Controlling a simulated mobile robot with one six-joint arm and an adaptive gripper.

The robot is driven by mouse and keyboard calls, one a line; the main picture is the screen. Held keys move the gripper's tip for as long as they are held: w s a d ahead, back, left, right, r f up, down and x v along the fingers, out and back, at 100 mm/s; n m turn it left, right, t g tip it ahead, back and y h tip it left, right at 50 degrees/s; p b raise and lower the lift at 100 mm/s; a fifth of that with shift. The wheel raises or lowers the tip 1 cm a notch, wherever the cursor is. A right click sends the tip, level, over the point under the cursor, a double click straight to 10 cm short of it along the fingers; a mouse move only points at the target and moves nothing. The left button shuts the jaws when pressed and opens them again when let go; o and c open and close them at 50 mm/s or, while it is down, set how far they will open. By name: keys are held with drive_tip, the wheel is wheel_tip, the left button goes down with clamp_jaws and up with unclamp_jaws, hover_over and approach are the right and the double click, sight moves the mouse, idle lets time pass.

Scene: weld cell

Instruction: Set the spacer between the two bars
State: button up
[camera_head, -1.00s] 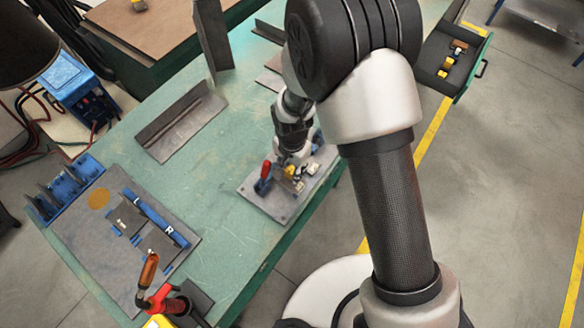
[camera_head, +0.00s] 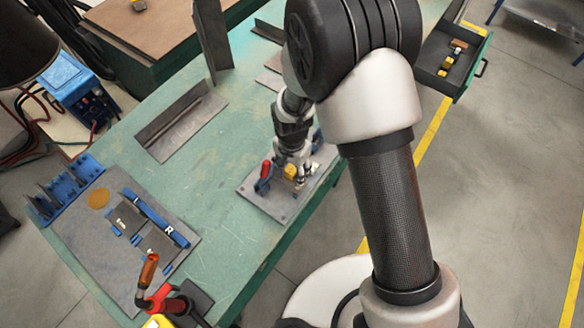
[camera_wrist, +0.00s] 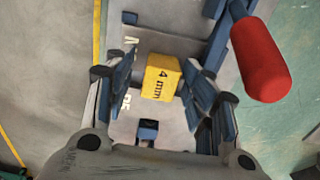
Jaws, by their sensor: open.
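The spacer (camera_wrist: 160,78) is a yellow block marked "4 mm". In the wrist view it lies between the two blue-black fingers of my gripper (camera_wrist: 161,82), with slight gaps beside it. My gripper is open and low over the grey fixture plate (camera_head: 258,200) in the head view, where the spacer also shows as a small yellow patch (camera_head: 291,171). Grey metal with white lettering shows above (camera_wrist: 180,45) and below (camera_wrist: 178,130) the spacer in the wrist view. I cannot tell clearly which edges are the two bars, or whether the spacer touches them.
A red-handled clamp (camera_wrist: 262,60) stands close to the right finger; its handle also shows in the head view (camera_head: 265,172). A grey board (camera_head: 85,235) with blue holders lies at left. An angle piece (camera_head: 180,125) lies behind. Green bench (camera_head: 225,225) is clear between.

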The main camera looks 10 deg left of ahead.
wheel_tip(320, 180, up, 12)
idle(0.5)
drive_tip(key=shift+r, duration=0.1)
drive_tip(key=s+d+r+n+t, duration=0.2)
drive_tip(key=d+r, duration=1.1)
drive_tip(key=r, duration=0.3)
drive_tip(key=s+d+r+n+t, duration=0.2)
drive_tip(key=s+d+r, duration=0.4)
drive_tip(key=s+d, duration=0.4)
drive_tip(key=s, duration=0.2)
drive_tip(key=shift+s+d+n+t, duration=0.3)
drive_tip(key=shift+s+d, duration=0.1)
